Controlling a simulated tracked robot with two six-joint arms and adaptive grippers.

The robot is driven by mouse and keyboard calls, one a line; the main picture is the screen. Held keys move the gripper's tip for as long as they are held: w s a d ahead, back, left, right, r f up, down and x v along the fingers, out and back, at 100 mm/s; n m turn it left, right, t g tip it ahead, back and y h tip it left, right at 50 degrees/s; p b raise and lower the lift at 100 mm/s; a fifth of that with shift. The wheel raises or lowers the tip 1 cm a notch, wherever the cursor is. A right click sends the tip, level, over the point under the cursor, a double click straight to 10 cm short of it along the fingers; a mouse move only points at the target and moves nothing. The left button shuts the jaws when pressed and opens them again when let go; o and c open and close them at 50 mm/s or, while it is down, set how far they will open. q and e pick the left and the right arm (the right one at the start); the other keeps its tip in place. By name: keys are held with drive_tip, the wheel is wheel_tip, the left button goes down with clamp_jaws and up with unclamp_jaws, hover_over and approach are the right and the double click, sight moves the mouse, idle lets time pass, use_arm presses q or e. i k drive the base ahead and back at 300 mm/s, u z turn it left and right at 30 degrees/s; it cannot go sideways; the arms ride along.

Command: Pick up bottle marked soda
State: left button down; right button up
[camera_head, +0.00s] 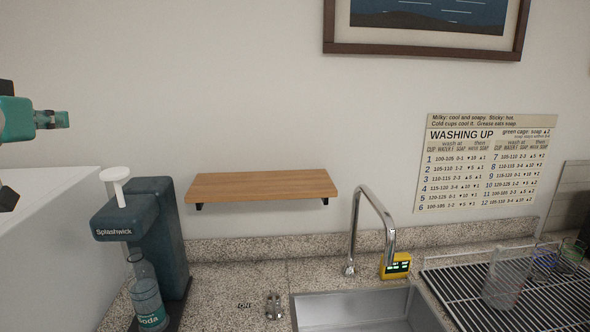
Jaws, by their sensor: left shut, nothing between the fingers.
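A clear bottle with a teal label reading "Soda" (148,300) stands upright under the head of a dark blue-green dispenser marked "Splashwick" (160,220), at the lower left. The bottle's top is close under the dispenser's head; I cannot tell whether they touch. My left gripper (64,119), teal and dark, comes in at the left edge, above and left of the dispenser, well apart from the bottle. It is shut and empty. My right gripper is not in view.
A granite counter (225,285) holds a steel sink (360,312) with a tap (372,215) and a yellow display (396,266). A drying rack (470,300) with glassware is at right. An empty wooden shelf (262,186) juts from the wall. A white panel (60,240) stands left of the dispenser.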

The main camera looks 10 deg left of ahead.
sight(140, 277)
drive_tip(key=k, duration=0.9)
